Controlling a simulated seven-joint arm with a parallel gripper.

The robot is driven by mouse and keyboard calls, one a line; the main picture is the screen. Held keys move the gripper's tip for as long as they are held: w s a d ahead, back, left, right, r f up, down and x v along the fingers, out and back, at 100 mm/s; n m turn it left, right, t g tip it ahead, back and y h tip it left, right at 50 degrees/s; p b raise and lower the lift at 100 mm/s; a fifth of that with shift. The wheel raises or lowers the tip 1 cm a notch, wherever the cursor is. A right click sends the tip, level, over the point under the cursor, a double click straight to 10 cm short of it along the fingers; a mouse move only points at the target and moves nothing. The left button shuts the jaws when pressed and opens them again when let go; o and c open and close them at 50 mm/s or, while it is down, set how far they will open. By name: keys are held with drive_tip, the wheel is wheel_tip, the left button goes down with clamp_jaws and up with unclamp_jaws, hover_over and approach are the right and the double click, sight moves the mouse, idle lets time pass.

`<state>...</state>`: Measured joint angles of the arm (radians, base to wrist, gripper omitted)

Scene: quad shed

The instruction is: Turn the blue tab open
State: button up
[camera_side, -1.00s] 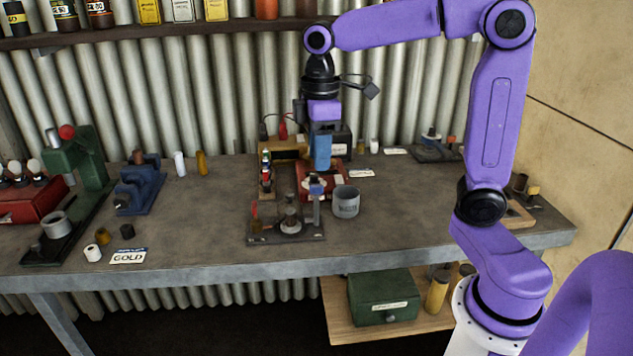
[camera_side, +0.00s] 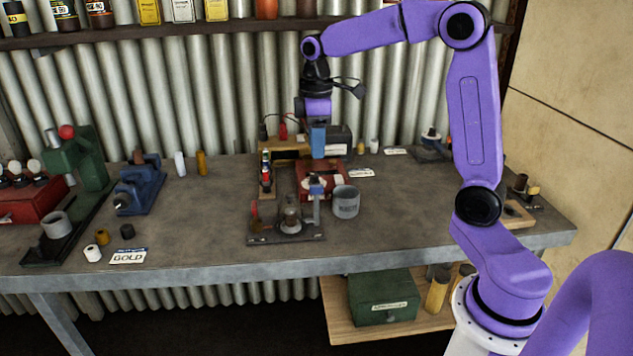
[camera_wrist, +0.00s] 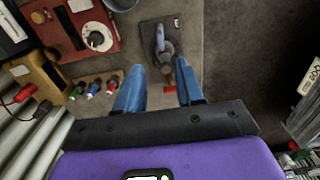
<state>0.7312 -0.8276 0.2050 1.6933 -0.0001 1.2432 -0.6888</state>
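A small fixture on a dark base plate (camera_side: 262,239) stands near the front of the bench. In the wrist view, a pale blue piece that looks like this tab (camera_wrist: 160,40) rises from the plate, just beyond my fingertips. My gripper (camera_side: 318,156) has blue fingers and hangs above and behind the fixture, near the red box. In the wrist view my gripper (camera_wrist: 158,66) is open, with a clear gap between the fingers and nothing held. The fingers are apart from the tab.
A red box with a white dial (camera_side: 335,175) sits behind the fixture, and a grey mug (camera_side: 346,203) stands to its right. A rack of coloured parts (camera_wrist: 95,88) lies beside the left finger. The bench to the left of the fixture is mostly bare.

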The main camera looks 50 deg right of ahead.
sight(317, 185)
wheel_tip(317, 185, down, 10)
drive_tip(key=shift+f, duration=0.15)
idle(0.4)
clamp_jaws()
